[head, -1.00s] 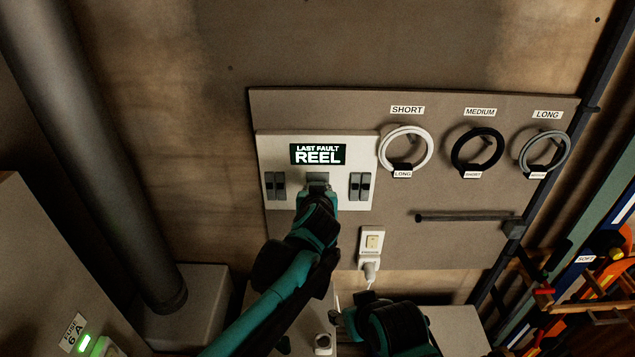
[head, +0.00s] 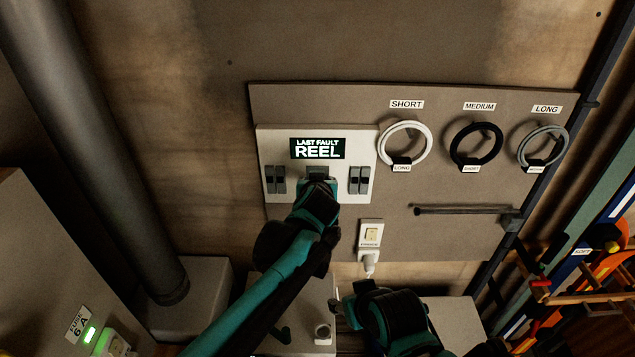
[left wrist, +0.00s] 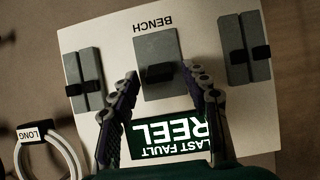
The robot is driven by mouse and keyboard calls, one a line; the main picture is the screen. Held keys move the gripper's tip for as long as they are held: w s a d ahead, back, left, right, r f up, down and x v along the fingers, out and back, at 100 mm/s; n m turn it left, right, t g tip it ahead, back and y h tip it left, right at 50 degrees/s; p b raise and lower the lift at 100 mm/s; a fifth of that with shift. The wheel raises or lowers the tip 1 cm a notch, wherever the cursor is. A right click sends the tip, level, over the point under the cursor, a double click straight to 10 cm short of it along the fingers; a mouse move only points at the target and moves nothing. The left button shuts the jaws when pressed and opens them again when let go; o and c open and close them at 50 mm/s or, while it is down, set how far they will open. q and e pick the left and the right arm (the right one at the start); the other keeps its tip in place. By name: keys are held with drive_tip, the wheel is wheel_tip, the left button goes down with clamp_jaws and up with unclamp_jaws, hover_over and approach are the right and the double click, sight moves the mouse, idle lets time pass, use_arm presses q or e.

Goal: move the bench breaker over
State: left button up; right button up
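The bench breaker is a grey block with a black toggle (left wrist: 158,72), at the middle of a white panel (left wrist: 262,105). In the left wrist view the panel appears upside down, with the BENCH label beside the breaker. In the head view the breaker (head: 317,171) is mostly hidden behind my left gripper (head: 320,184). My left gripper (left wrist: 166,78) is open, one finger on each side of the toggle, with visible gaps; contact cannot be told. My right gripper (head: 339,308) is low in the head view, away from the panel; its fingers are unclear.
Narrow breaker pairs flank the bench breaker, left (head: 275,180) and right (head: 360,180). A display (head: 318,149) reads LAST FAULT REEL. White (head: 405,125), black and grey cable rings hang to the right. A socket with plug (head: 370,240) sits below the panel.

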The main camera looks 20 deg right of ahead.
use_arm(q)
drive_tip(key=v, duration=1.2)
